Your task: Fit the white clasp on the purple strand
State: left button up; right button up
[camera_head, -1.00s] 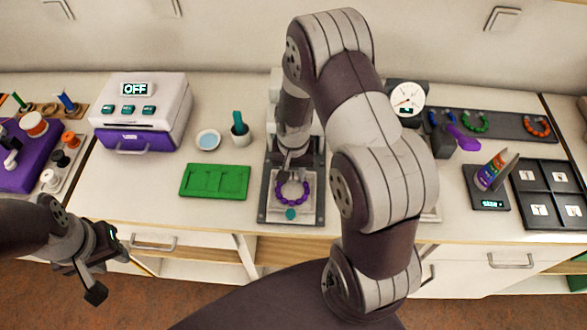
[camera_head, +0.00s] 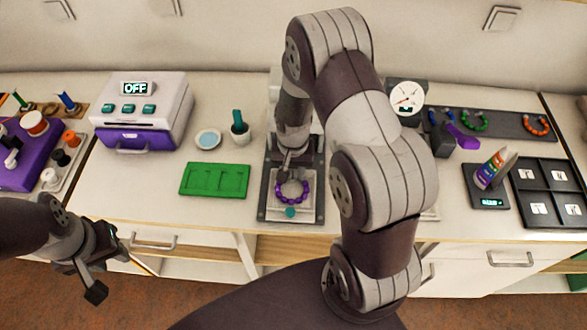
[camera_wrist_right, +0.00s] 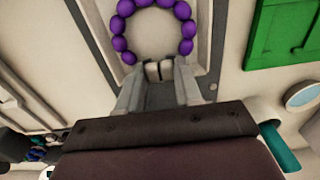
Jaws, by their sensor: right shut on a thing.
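The purple strand (camera_head: 293,199) lies as a ring of beads in a light tray on the grey board (camera_head: 264,212), its gap toward the back. The strand also shows in the right wrist view (camera_wrist_right: 120,43). My right gripper (camera_head: 287,172) is at that gap, pointing down. In the right wrist view my right gripper (camera_wrist_right: 158,74) is shut on the small white clasp (camera_wrist_right: 153,70), between the two strand ends. Whether the clasp touches both end beads I cannot tell. My left gripper (camera_head: 107,273) hangs in front of the counter, away from the strand; its fingers appear apart.
A green tray (camera_head: 214,193) lies left of the board. A small dish (camera_head: 208,139), a cup (camera_head: 241,138) and a machine marked OFF (camera_head: 140,112) stand behind. A scale (camera_head: 489,202) and a dark compartment tray (camera_head: 548,224) are at right.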

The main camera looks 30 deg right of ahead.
aim_at(293, 175)
jog(key=shift+s+a+f, duration=0.25)
jog(key=shift+s+f, duration=0.7)
jog(key=shift+f, duration=0.05)
jog(key=o, duration=1)
jog(key=shift+c, duration=1.2)
jog(key=shift+w+r+p, duration=0.15)
jog(key=shift+r+p, duration=0.25)
jog(key=shift+r, duration=0.2)
jog(key=shift+w+r+p, duration=0.35)
jog(key=shift+r+p, duration=0.2)
jog(key=shift+p, duration=0.15)
notch_tip(293, 175, up, 4)
jog(key=p, duration=0.3)
jog(key=shift+w+d+f, duration=0.1)
jog(key=shift+f, duration=0.15)
jog(key=shift+o, duration=0.5)
jog(key=shift+w+r+p, duration=0.15)
jog(key=shift+r+p, duration=0.6)
jog(key=shift+r, duration=0.1)
